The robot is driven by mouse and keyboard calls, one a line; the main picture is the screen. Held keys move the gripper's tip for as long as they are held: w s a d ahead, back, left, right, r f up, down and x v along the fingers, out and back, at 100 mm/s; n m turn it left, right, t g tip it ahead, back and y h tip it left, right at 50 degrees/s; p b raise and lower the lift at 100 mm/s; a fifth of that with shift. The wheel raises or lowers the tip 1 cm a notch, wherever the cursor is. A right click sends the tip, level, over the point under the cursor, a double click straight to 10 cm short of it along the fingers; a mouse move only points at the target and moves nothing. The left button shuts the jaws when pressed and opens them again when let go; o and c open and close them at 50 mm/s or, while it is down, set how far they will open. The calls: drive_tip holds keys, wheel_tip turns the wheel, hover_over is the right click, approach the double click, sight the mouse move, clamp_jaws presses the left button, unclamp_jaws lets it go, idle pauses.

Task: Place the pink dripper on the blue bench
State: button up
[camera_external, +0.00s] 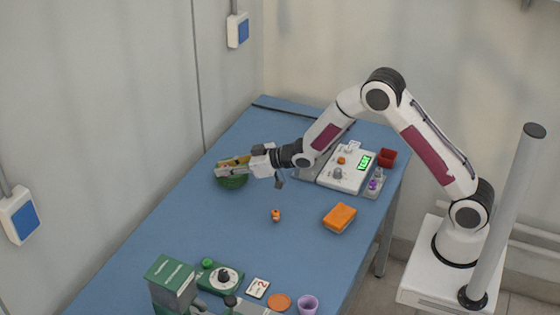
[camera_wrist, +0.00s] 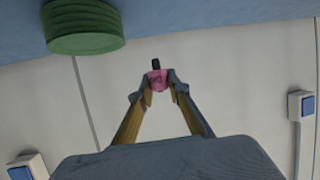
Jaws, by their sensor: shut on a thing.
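My gripper (camera_wrist: 158,85) is shut on the pink dripper (camera_wrist: 158,76), which has a dark tip, in the wrist view. In the external view my gripper (camera_external: 226,167) is over the far left part of the blue bench (camera_external: 220,235), reaching sideways toward the wall. The dripper is too small to make out clearly there. A green ribbed round dish (camera_external: 232,183) stands on the bench just below the fingers. It also shows at the upper left of the wrist view (camera_wrist: 82,27), apart from the dripper.
A small orange item (camera_external: 276,215) and an orange block (camera_external: 340,217) lie mid-bench. A white scale (camera_external: 346,168) and red cup (camera_external: 387,158) stand at the right. A green box (camera_external: 172,285), dial device (camera_external: 222,278) and purple cup (camera_external: 308,304) crowd the front. The left-middle bench is clear.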

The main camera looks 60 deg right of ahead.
drive_tip(key=w+a+r+n+y, duration=0.1)
drive_tip(key=w+a+n+y, duration=0.1)
drive_tip(key=w+a, duration=0.4)
drive_tip(key=a, duration=0.4)
drive_tip(key=shift+w+a+g, duration=0.35)
drive_tip(key=shift+g, duration=0.05)
hover_over(194, 214)
drive_tip(key=shift+w+d+f, duration=0.1)
drive_tip(key=shift+f, duration=3.05)
drive_tip(key=shift+f, duration=1.85)
drive_tip(key=shift+f, duration=0.15)
